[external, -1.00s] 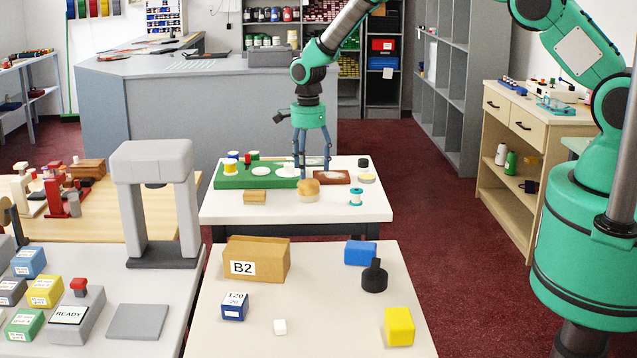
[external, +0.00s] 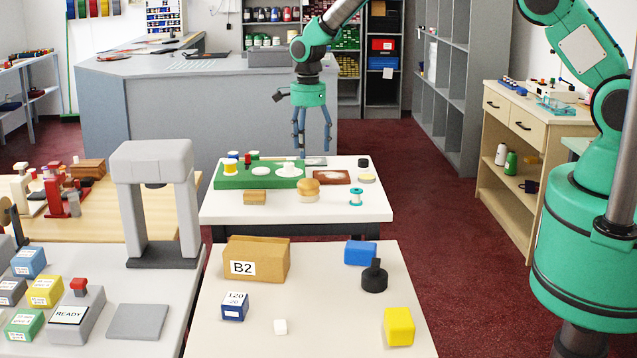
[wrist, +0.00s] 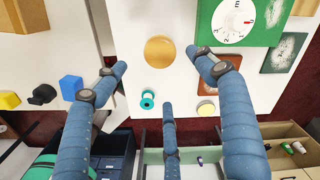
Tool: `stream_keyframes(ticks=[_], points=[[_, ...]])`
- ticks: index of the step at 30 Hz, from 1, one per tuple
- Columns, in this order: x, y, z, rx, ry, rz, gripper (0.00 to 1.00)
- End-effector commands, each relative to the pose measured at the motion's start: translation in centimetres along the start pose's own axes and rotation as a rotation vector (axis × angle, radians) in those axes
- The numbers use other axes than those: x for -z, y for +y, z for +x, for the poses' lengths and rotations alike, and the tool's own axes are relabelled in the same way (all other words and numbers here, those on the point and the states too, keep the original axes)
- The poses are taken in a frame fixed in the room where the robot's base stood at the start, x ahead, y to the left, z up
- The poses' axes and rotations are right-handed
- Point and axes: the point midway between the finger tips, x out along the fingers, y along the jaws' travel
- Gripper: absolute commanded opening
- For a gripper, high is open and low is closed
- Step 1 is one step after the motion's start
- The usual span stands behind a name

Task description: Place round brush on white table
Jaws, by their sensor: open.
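The round brush (external: 308,188) has a tan wooden top and a pale lower part. It stands upright on the white table (external: 285,211), in front of the green board. In the wrist view the round brush (wrist: 160,51) shows as a tan disc on the white table (wrist: 135,25). My gripper (external: 312,148) is above and behind the brush, apart from it. My gripper (wrist: 157,66) has its blue fingers spread wide with nothing between them.
The green board (external: 232,182) holds several small items. A tan block (external: 255,197), a teal spool (external: 356,197), a brown-red tray (external: 331,177) and a pale disc (external: 366,179) are also on the white table. Its front strip is mostly clear. A nearer table (external: 330,300) carries several blocks.

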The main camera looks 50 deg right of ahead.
Motion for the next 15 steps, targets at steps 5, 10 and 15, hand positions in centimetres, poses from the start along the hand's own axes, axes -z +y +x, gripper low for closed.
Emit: stream_keyframes(ticks=[5,10,15], points=[[0.0,0.0,0.0,0.000,0.000,0.000,0.71],[0.0,0.0,-0.1,0.001,0.000,-0.001,0.71],[0.1,0.2,-1.4,0.008,-0.001,-0.021,0.71]])
